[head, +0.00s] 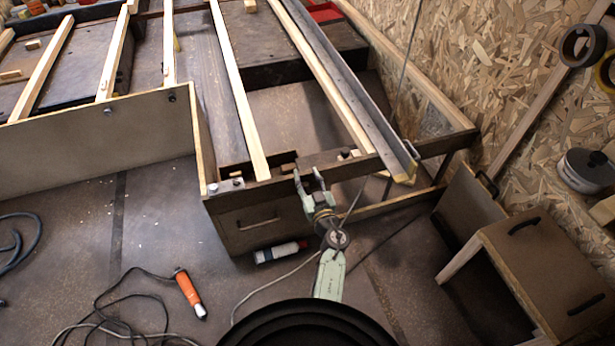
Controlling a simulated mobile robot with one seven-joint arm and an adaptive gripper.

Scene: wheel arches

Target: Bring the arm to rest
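My arm, pale green, reaches up from the bottom centre of the head view. My gripper (307,173) is at its far end, by the front edge of the wooden workbench (225,189). Its two fingers stand apart with a gap between them, and I see nothing held there. Whether the fingertips touch the bench edge I cannot tell. The drawer front (245,228) under the bench is just left of the gripper.
Long pale battens (240,90) and a metal rail (345,85) lie across the bench. A wooden box with black handles (545,265) stands right. Open floor lies left.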

